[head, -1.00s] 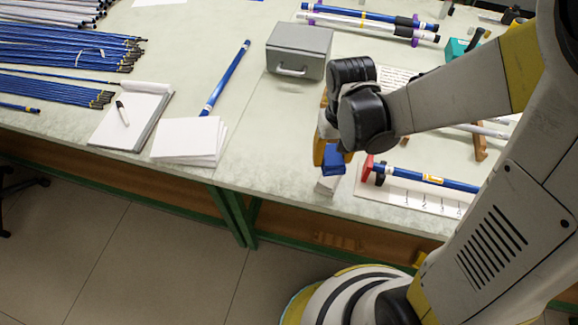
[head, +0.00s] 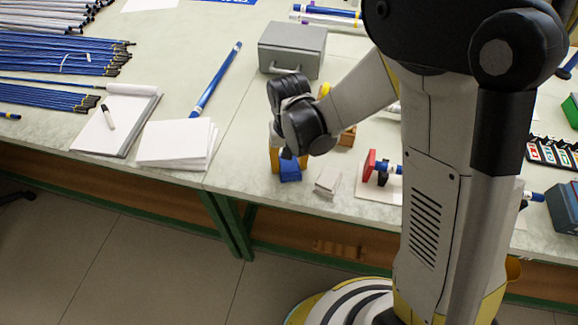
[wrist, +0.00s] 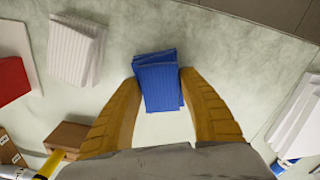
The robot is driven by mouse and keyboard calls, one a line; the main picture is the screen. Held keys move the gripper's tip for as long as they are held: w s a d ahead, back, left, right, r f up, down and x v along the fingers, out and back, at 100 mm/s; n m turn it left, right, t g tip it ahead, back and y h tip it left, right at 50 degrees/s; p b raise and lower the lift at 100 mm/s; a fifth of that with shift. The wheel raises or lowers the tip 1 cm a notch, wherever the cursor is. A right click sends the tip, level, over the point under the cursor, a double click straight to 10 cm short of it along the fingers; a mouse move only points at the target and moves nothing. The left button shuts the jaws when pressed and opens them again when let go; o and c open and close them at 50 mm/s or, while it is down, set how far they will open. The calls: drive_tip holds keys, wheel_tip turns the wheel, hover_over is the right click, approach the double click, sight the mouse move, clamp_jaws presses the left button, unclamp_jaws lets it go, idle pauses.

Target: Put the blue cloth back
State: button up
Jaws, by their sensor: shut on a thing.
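The blue cloth (wrist: 158,82) is a small folded block between the two yellow-brown fingers of my gripper (wrist: 160,90) in the wrist view. My gripper is shut on it. In the head view the blue cloth (head: 290,170) shows below my gripper (head: 284,158), close over the table near its front edge. I cannot tell whether the cloth touches the table. A folded white cloth (head: 328,181) lies to its right, apart from it, and it also shows in the wrist view (wrist: 75,50).
A red block (head: 369,165) with a blue rod stands right of the white cloth. A grey metal box (head: 290,50) stands behind my gripper. A stack of white paper (head: 175,143) and a notepad (head: 117,122) lie to the left. Bare table lies between the paper and my gripper.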

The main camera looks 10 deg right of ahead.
sight(289, 163)
drive_tip(key=shift+f, duration=0.15)
drive_tip(key=o, duration=1.3)
drive_tip(key=shift+c, duration=0.2)
wheel_tip(289, 163, up, 13)
drive_tip(key=p, duration=0.5)
drive_tip(key=s+d+r+t, duration=0.7)
drive_tip(key=s+d+r, duration=0.3)
drive_tip(key=d+r, duration=0.2)
drive_tip(key=shift+s+d+r+m, duration=0.3)
drive_tip(key=shift+s+d+r, duration=0.1)
drive_tip(key=shift+d, duration=0.35)
